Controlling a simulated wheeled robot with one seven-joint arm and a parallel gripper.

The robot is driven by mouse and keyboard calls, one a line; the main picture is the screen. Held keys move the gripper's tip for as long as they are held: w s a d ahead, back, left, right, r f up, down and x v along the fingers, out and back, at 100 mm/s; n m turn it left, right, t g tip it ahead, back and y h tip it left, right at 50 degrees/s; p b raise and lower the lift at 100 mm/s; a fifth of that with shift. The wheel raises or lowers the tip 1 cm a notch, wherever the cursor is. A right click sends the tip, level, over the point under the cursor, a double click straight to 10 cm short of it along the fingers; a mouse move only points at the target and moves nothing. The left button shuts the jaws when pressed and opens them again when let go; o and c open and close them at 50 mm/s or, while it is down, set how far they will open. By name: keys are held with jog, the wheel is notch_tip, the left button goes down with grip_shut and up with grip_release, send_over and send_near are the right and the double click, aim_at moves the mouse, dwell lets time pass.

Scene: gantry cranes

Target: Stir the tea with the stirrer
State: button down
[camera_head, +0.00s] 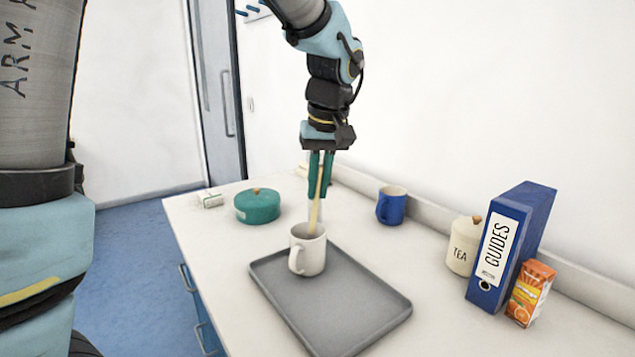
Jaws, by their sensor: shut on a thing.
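A white mug (309,256) stands upright at the back left part of a grey tray (350,310), its handle toward the front left. My gripper (320,190) is above the mug, pointing down, with its green fingers shut on a pale wooden stirrer (315,215). The stirrer is slightly tilted, and its lower end goes down into the mug's mouth. The tea inside the mug and the stirrer's tip cannot be seen from here.
A green lidded pot (257,207) stands to the left, near a small white box (210,199). A blue mug (391,206), a tea canister (463,248), a blue binder (508,245) and an orange juice carton (530,293) stand along the right. The tray's front is bare.

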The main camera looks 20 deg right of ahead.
aim_at(311, 232)
jog(key=shift+b+x, duration=2.5)
jog(key=shift+x, duration=1.7)
